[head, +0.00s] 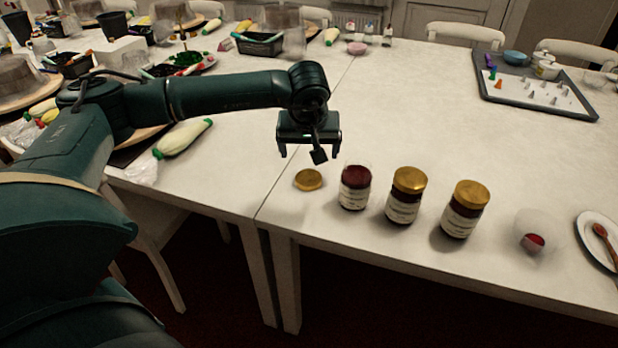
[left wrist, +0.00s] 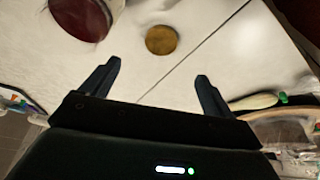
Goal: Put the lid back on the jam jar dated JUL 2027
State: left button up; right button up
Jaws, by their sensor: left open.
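Three jam jars stand in a row near the table's front edge. The left jar (head: 355,188) has no lid and shows dark red jam; it also shows in the left wrist view (left wrist: 80,18). The middle jar (head: 405,199) and the right jar (head: 463,211) wear gold lids. The label dates are too small to read. A loose gold lid (head: 308,180) lies flat on the table left of the open jar, and also in the left wrist view (left wrist: 161,40). My left gripper (head: 309,153) is open and empty above the table, behind the lid. My right gripper is not in view.
A glass bowl (head: 533,240) with something red and a white plate (head: 597,236) with a spoon are at the right. A grey tray (head: 490,94) lies at the back right. A piping bag (head: 183,138) lies at the left. The table behind the jars is clear.

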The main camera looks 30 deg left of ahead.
pick_arm(q)
send_over(308, 179)
jog(key=s+d, duration=0.2)
jog(key=f, duration=0.7)
jog(key=shift+a, duration=0.2)
jog(key=shift+f, duration=0.1)
jog(key=x, duration=0.5)
jog(key=shift+s+a+f, duration=0.1)
jog(key=shift+s, duration=0.05)
jog(key=shift+c, duration=0.4)
jog(key=c, duration=1)
notch_tip(308, 179, up, 10)
jog(key=shift+r, duration=0.1)
jog(key=shift+c, duration=0.2)
